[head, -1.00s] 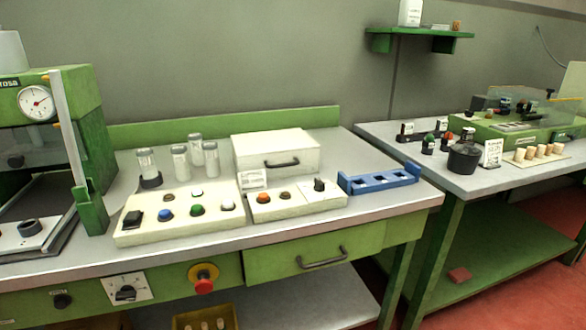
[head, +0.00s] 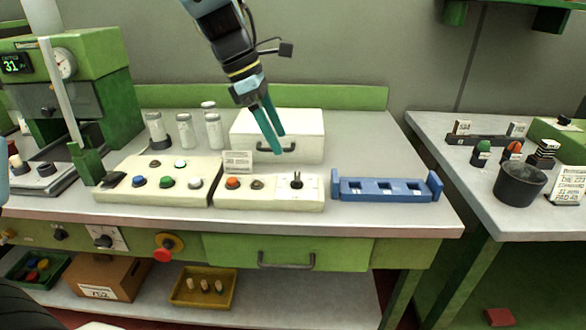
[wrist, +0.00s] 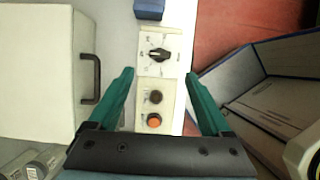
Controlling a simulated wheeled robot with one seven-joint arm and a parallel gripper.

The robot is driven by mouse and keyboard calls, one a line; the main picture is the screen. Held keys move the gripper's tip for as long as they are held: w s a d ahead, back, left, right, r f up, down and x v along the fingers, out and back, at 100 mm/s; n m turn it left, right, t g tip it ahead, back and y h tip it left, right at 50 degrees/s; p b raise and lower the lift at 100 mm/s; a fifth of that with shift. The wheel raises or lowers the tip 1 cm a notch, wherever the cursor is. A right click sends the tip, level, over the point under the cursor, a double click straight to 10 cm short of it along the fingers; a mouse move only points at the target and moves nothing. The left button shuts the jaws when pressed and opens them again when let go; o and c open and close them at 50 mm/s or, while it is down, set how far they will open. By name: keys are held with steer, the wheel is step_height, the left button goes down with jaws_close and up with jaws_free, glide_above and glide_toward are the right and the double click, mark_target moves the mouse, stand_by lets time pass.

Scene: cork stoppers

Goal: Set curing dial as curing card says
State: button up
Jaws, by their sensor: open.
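A black knob dial (head: 296,181) sits on the right end of a low white control box, with a marked plate around it. It also shows in the wrist view (wrist: 159,55), where the scale marks are too small to read. A small printed card (head: 238,161) stands behind that box's left end; its text is not legible. My gripper (head: 280,142) is open and empty, pointing down above and behind the box. In the wrist view the dial appears between my gripper's fingers (wrist: 160,74), towards their tips, apart from them. Which card is the curing card, I cannot tell.
An orange button (head: 233,183) and a dark button share the box. Another knob (head: 104,241) is on the bench front. A white case (head: 305,130) stands behind, and a blue rack (head: 385,190) is to the right. Another card (head: 569,187) stands on the right table.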

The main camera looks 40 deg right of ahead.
mark_target(295, 176)
steer(key=x, duration=0.9)
steer(key=shift+s+a+f, duration=0.1)
steer(key=shift+f, duration=0.15)
jaws_close()
